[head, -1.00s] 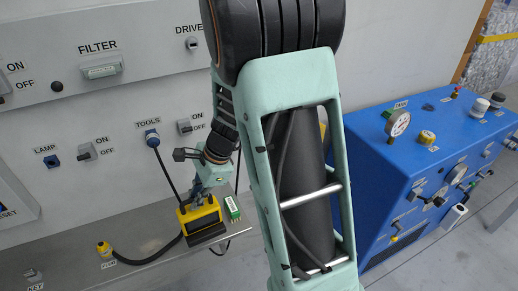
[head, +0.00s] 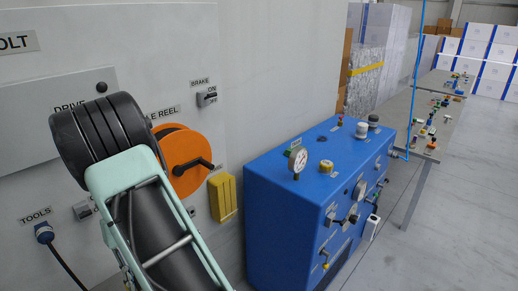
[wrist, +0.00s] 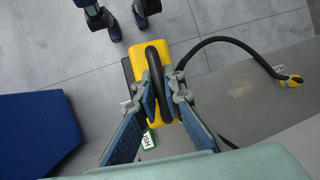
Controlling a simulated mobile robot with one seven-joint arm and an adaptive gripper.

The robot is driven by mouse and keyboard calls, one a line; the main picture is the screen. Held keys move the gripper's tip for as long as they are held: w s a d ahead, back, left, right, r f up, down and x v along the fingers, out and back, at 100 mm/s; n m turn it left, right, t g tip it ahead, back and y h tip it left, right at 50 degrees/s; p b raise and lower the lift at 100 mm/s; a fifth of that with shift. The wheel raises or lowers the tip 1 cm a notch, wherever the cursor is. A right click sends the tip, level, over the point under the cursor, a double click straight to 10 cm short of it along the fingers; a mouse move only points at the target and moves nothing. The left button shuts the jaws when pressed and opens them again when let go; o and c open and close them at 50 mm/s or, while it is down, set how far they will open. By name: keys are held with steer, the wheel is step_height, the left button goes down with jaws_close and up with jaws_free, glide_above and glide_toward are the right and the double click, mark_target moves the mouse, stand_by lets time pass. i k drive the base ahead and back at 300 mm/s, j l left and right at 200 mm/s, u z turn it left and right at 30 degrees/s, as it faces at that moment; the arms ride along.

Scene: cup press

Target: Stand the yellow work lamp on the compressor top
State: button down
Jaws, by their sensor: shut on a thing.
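The yellow work lamp (wrist: 145,62) shows in the wrist view, with a black handle and a dark side. My gripper (wrist: 163,90) is shut on the black handle, one finger on each side. A black cable runs from the lamp to a yellow plug (wrist: 291,81) at the right. The lamp and my gripper are out of sight in the head view, where my arm fills the lower left. The blue compressor (head: 272,205) stands right of my arm in the head view.
A wall panel with an orange cable reel (head: 184,150) and a yellow box (head: 222,196) stands behind my arm. A long table (head: 440,128) with small parts is at the right. A blue surface (wrist: 35,130) shows at the wrist view's left. A grey shelf (wrist: 240,110) lies at its right.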

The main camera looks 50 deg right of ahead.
mark_target(342, 158)
steer(key=k+l+z, duration=0.3)
steer(key=l, duration=0.35)
steer(key=k+l+z, duration=0.1)
steer(key=l, duration=0.25)
steer(key=k+l+z, duration=0.15)
steer(key=l, duration=0.2)
steer(key=k+l+z, duration=0.15)
steer(key=l, duration=0.25)
